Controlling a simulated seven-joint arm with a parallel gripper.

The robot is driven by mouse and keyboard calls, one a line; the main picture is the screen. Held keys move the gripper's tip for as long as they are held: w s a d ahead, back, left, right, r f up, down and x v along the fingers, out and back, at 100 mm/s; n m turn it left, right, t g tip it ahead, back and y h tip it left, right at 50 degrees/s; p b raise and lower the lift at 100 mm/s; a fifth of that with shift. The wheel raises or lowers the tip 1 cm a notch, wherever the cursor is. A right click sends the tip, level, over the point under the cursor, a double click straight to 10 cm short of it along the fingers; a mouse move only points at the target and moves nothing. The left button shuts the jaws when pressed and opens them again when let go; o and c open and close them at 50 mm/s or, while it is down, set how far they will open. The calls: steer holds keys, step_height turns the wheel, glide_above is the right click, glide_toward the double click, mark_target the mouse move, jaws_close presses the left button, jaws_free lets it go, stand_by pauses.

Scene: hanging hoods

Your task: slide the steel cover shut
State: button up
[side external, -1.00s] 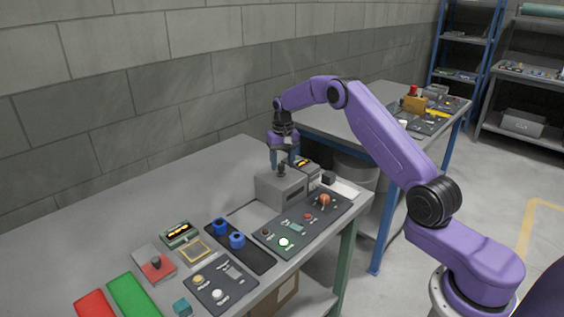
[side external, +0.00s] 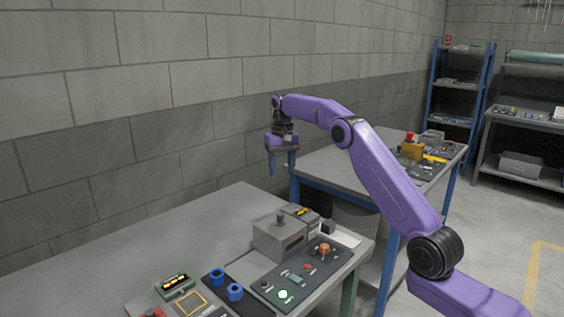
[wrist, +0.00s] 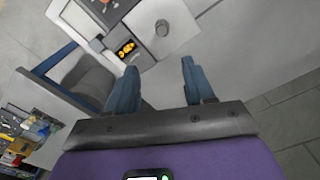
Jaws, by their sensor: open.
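A grey metal box (side external: 279,238) with a small upright knob (side external: 280,218) on its top stands near the bench's right end. Its flat top appears to be the steel cover; I cannot tell how far it is slid. In the wrist view the pale top (wrist: 180,40) and its round knob (wrist: 162,28) show beyond my fingertips. My gripper (side external: 281,170) hangs above the box, fingers pointing down, clear of the knob. In the wrist view its two blue fingers (wrist: 158,76) are apart with nothing between them.
A small unit with an orange display (side external: 301,211) stands right behind the box. A dark control panel (side external: 300,279) with buttons lies in front. Two blue rings (side external: 235,292) sit to the left. The bench's back left is bare. A second table (side external: 340,168) stands behind.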

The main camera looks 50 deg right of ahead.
steer(key=shift+r, duration=0.95)
steer(key=s+a+r+n, duration=0.2)
steer(key=s+a+n, duration=0.2)
steer(key=a, duration=0.9)
steer(key=s+a+n, duration=0.5)
steer(key=s+a, duration=0.5)
steer(key=s, duration=0.2)
steer(key=s+a+f+n, duration=0.25)
steer(key=s+n, duration=0.25)
steer(key=s, duration=1.2)
steer(key=s+d+f+n, duration=0.2)
steer(key=s, duration=0.5)
steer(key=s+d+f+n, duration=0.2)
steer(key=s+d+f, duration=0.1)
steer(key=s, duration=0.3)
steer(key=shift+s+d, duration=0.25)
steer(key=shift+s, duration=0.1)
